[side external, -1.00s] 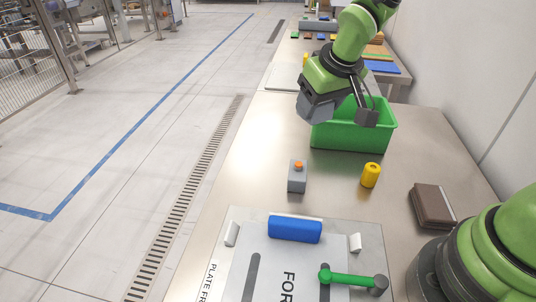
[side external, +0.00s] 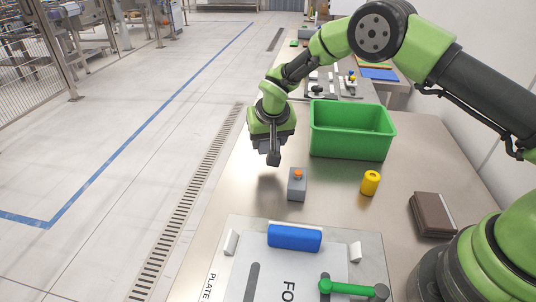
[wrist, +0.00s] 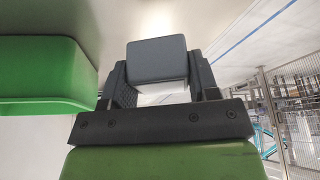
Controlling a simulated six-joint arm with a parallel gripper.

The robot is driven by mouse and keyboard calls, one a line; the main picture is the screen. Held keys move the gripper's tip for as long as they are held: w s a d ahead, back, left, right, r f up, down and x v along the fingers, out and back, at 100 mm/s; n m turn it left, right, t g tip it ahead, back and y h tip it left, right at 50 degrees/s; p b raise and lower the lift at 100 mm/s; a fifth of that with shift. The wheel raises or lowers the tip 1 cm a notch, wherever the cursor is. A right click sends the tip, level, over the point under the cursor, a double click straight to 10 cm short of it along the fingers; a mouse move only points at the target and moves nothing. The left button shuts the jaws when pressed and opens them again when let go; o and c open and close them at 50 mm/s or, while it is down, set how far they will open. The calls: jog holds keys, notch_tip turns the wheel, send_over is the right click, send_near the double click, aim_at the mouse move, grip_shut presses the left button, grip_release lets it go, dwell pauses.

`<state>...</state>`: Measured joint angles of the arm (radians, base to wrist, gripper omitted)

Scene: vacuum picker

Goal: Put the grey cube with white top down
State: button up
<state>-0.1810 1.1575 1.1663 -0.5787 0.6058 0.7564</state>
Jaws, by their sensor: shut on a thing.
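The cube shows in the wrist view as a dark grey block (wrist: 157,58) with a pale strip below it, held between the two black fingers of my gripper (wrist: 158,76). In the side view my gripper (side external: 273,157) hangs fingers down over the table, left of the green bin and just up and left of the small grey box with an orange button. The cube cannot be made out clearly in the side view. How high my gripper is above the table is hard to tell.
The green bin (side external: 352,144) looks empty in its visible part. The grey button box (side external: 297,185), a yellow cylinder (side external: 370,183) and a brown box (side external: 432,214) stand on the metal table. A plate with a blue block (side external: 294,238) and a green-handled tool (side external: 350,288) lies in front.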

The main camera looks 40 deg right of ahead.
jog(key=shift+f, duration=2.25)
jog(key=o, duration=0.9)
jog(key=shift+f, duration=0.15)
jog(key=shift+o, duration=0.2)
jog(key=v, duration=1.2)
